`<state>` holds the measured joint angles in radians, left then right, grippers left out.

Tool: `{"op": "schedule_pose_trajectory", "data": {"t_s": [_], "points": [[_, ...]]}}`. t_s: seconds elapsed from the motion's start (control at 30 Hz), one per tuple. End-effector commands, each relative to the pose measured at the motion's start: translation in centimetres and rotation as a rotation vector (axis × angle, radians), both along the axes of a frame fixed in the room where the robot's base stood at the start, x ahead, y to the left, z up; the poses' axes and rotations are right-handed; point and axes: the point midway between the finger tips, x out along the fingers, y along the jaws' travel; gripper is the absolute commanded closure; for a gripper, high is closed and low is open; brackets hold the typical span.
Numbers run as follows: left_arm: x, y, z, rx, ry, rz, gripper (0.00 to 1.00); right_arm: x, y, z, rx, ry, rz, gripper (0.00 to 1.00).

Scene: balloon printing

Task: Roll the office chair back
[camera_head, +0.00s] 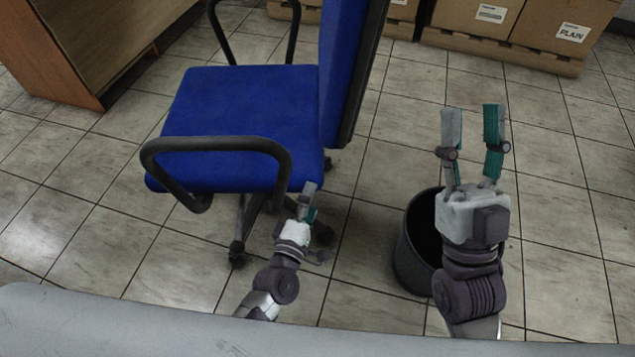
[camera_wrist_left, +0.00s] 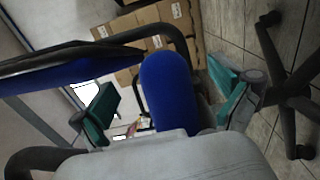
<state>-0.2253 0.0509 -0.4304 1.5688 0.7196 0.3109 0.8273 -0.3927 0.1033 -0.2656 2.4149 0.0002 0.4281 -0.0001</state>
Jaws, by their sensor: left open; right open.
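The office chair has a blue seat (camera_head: 240,105), a blue backrest (camera_head: 345,60) on its right side and dark armrests. It stands on a dark wheeled base, partly hidden under the seat. My left gripper (camera_head: 310,196) is open beside the seat's near right corner, close to the near armrest (camera_head: 225,145). In the left wrist view, a blue chair part (camera_wrist_left: 166,88) shows between the open teal fingers of my left gripper (camera_wrist_left: 165,98); I cannot tell whether they touch it. The wheeled base (camera_wrist_left: 288,95) shows at right. My right gripper (camera_head: 473,125) is open and empty, right of the chair.
A dark bin (camera_head: 408,250) stands on the floor, partly behind my right gripper. Cardboard boxes (camera_head: 480,20) line the back right. A wooden desk (camera_head: 85,50) stands at the back left. The tiled floor (camera_head: 555,190) on the right is clear.

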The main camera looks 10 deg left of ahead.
Motion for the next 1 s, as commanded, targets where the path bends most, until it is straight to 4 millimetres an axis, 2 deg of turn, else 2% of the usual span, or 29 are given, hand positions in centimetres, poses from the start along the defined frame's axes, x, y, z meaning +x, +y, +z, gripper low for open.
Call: {"op": "schedule_pose_trajectory", "data": {"t_s": [0.1, 0.33, 0.5, 1.0], "points": [[-2.6, 0.6, -0.1, 0.001, 0.001, -0.001, 0.0, 0.0, 0.0, 0.0, 0.0, 0.001, 0.0, 0.58], [-5.6, 1.2, 0.0, 0.0, -0.001, -0.002, 0.0, 0.0, 0.0, 0.0, 0.0, 0.001, 0.0, 0.58], [-6.1, 1.3, 0.1, 0.0, -0.001, -0.002, 0.0, 0.0, 0.0, 0.0, 0.0, 0.001, 0.0, 0.58], [-6.1, 1.3, 0.1, 0.0, -0.002, -0.002, 0.0, 0.0, 0.0, 0.0, 0.0, 0.001, 0.0, 0.58]]}}
